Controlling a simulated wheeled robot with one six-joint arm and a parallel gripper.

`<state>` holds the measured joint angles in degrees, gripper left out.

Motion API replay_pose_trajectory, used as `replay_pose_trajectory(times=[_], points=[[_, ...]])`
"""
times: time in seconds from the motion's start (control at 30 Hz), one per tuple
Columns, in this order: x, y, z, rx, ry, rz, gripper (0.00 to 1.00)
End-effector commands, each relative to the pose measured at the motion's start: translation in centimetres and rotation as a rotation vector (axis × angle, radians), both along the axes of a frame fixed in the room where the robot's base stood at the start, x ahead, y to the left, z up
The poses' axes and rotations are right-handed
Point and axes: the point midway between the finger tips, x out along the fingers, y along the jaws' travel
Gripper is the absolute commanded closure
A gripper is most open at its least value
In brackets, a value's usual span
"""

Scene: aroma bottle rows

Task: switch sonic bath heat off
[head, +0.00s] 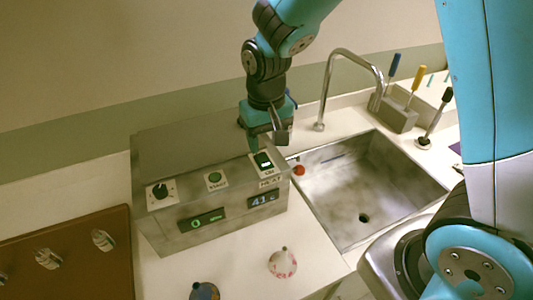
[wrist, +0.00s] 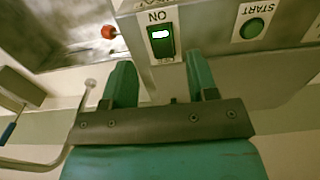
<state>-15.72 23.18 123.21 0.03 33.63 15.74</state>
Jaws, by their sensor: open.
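The sonic bath (head: 160,212) is a grey metal box on the counter. Its heat switch (head: 263,161) is a dark green rocker on a white plate at the right of the front panel, with HEAT below it. In the wrist view the switch (wrist: 161,40) shows a bright white mark and a small green light, beside the word ON. In the head view my gripper (head: 262,142) is just behind the switch.
A green START button (head: 214,179) and a black knob (head: 160,191) share the panel. A sink (head: 365,190) with a tall faucet (head: 327,85) is at right. A red ball-shaped knob (head: 299,170) is beside the bath. Two small bottles (head: 283,263) (head: 204,291) stand in front.

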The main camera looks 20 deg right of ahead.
Motion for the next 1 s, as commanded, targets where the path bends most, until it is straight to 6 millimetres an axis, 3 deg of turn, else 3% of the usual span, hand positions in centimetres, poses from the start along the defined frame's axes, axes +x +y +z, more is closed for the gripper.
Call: replay_pose_trajectory(times=[0.1,0.3,0.7,0.93,1.0], points=[[-0.1,0.0,-2.4,-0.002,0.007,0.001,0.47],[0.0,0.0,-5.0,0.0,0.003,0.001,0.47],[0.0,0.0,-5.9,0.001,0.0,0.001,0.47],[0.0,0.0,-5.9,0.001,0.0,0.001,0.96],[0.0,0.0,-5.9,0.001,0.0,0.001,0.96]])
